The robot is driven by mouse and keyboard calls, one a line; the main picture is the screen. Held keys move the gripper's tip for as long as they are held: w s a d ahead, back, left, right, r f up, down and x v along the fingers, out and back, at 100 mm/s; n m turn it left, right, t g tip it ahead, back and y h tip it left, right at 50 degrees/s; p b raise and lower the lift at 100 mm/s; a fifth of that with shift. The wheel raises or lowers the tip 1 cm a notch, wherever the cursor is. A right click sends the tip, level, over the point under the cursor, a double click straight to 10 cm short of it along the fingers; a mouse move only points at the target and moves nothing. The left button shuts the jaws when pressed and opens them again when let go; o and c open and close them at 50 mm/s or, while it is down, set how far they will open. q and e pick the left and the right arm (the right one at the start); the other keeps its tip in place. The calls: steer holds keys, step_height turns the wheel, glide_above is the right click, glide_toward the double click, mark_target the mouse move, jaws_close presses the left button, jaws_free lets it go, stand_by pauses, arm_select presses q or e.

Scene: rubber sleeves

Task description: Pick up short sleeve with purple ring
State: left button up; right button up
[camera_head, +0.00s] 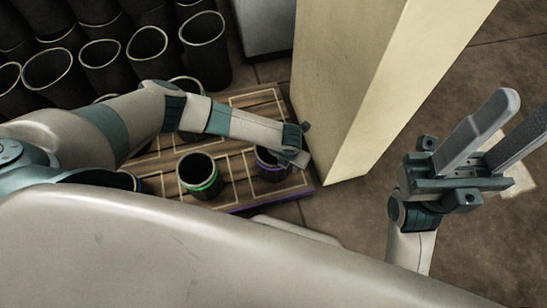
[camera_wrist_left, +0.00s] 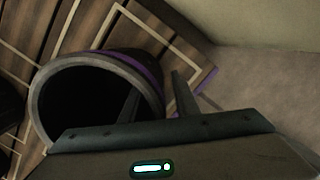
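The short black sleeve with the purple ring (camera_head: 266,168) stands on the wooden pallet near its right corner, partly hidden by my left gripper. In the left wrist view the sleeve (camera_wrist_left: 132,66) shows its open mouth and purple band. My left gripper (camera_head: 303,157) is over its right side. In the wrist view the left gripper's fingers (camera_wrist_left: 156,88) are apart, one over the mouth, the other outside the wall. I cannot tell whether either touches. My right gripper (camera_head: 524,112) is open and empty above the floor at the right.
A short sleeve with a green ring (camera_head: 200,176) stands left on the pallet (camera_head: 236,196). Several tall black sleeves (camera_head: 148,46) fill the upper left. A tall cream block (camera_head: 350,85) rises close to the right of my left gripper. Floor is free at the right.

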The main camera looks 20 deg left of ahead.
arm_select(q)
jaws_close()
stand_by(1.4)
